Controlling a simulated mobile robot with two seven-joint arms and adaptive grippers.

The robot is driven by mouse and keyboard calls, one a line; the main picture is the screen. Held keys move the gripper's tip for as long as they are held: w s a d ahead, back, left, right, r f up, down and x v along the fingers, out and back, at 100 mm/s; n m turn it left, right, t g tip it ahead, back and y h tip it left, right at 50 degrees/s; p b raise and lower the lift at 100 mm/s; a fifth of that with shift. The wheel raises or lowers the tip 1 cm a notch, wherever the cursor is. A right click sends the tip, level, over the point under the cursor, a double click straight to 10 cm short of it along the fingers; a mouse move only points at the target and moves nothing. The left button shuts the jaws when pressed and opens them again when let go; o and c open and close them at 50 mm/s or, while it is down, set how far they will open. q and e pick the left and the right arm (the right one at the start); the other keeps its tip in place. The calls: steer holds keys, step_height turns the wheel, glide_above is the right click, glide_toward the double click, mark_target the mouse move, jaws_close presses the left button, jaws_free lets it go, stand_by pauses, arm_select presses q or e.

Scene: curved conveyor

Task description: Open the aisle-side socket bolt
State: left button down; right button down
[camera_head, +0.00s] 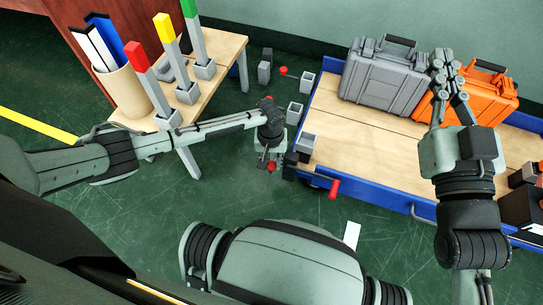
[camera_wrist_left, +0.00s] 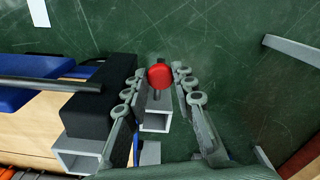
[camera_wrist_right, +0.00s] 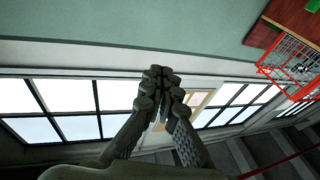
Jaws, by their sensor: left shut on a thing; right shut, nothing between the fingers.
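My left gripper (camera_head: 270,155) is low beside the near left corner of the cart. It is shut on the bolt, whose red knob (camera_head: 271,167) shows just below the fingers. In the left wrist view the red knob (camera_wrist_left: 160,76) sits between the fingertips, with a grey square socket (camera_wrist_left: 155,121) right behind it. A black block (camera_wrist_left: 98,105) stands beside the fingers there. Grey square sockets (camera_head: 305,145) line the cart's left edge. The bolt's shaft is mostly hidden by the fingers. My right gripper (camera_head: 447,65) is shut and empty, raised in front of the orange case.
The blue-edged cart (camera_head: 355,130) has a wooden deck with a grey case (camera_head: 384,75) and an orange case (camera_head: 485,90). A red handle (camera_head: 334,188) projects from its front. A small table (camera_head: 222,62) with coloured posts stands left.

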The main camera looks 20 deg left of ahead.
arm_select(q)
steer(key=shift+s+d+r+p, duration=0.2)
steer(key=shift+s+r+p, duration=0.15)
steer(key=shift+p, duration=0.75)
steer(key=shift+s+a+f+p, duration=0.1)
steer(key=shift+s+f+p, duration=0.1)
steer(key=shift+s+p, duration=0.4)
steer(key=shift+w, duration=0.15)
arm_select(e)
steer(key=s+d+f+g+h, duration=0.1)
steer(key=s+d+f+g, duration=0.1)
steer(key=f+g, duration=0.2)
steer(key=s+d+f+g+h, duration=0.2)
steer(key=f+g, duration=0.2)
steer(key=f, duration=0.5)
steer(key=shift+d+m+h, duration=0.3)
steer(key=shift+d, duration=0.05)
arm_select(q)
steer(key=c, duration=1.3)
jaws_free()
steer(key=shift+o, duration=0.4)
steer(key=shift+a+f, duration=0.1)
step_height(320, 180, up, 12)
